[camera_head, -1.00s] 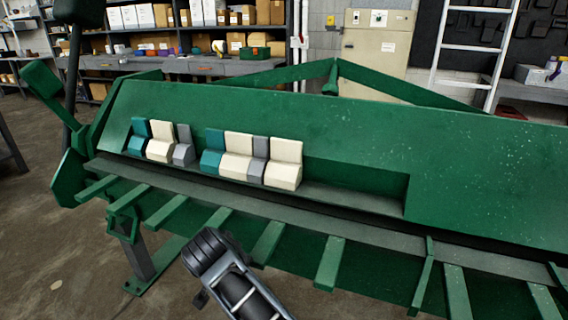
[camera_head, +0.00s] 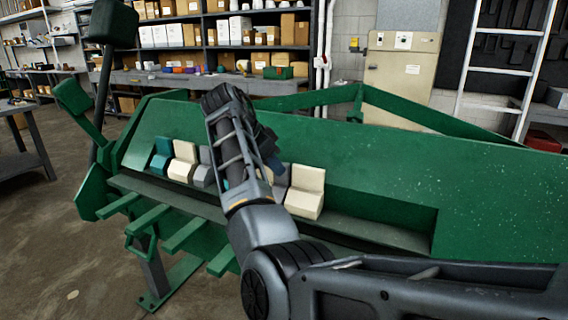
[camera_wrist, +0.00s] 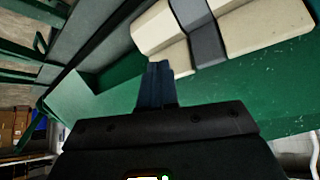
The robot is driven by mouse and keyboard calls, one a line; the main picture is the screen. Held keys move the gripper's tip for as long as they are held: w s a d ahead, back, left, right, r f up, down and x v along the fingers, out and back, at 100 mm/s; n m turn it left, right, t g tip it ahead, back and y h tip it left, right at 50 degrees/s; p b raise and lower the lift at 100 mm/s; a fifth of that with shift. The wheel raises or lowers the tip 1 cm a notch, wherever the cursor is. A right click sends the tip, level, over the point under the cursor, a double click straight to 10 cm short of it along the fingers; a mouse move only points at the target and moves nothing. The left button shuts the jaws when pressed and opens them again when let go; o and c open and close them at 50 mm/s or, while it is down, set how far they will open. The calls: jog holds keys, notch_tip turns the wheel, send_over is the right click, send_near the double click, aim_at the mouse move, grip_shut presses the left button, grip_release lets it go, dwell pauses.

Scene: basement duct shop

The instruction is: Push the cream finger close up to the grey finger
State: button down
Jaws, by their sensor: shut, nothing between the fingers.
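In the head view the right-hand cream finger (camera_head: 305,190) stands at the right end of the row, with a grey finger (camera_head: 280,184) just left of it. In the wrist view this cream finger (camera_wrist: 158,32) and grey finger (camera_wrist: 198,32) look side by side, with no clear gap. A wider cream finger (camera_wrist: 262,22) stands beyond the grey one. My gripper (camera_wrist: 157,68) is shut and empty, its tips at the near edge of the right-hand cream finger; I cannot tell whether they touch. In the head view my arm hides the middle of the row.
Further left stand a teal finger (camera_head: 161,155), another cream finger (camera_head: 182,162) and another grey finger (camera_head: 204,168). The recess (camera_head: 380,226) in the green machine is empty right of the row. The sloped green panel (camera_head: 480,190) rises behind.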

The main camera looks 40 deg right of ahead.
aim_at(312, 168)
jog(key=d, duration=0.3)
jog(key=s+d+f+p, duration=0.1)
jog(key=d, duration=0.2)
jog(key=d+p, duration=0.1)
jog(key=d, duration=0.3)
jog(key=shift+s+f, duration=0.25)
jog(key=shift+f, duration=0.1)
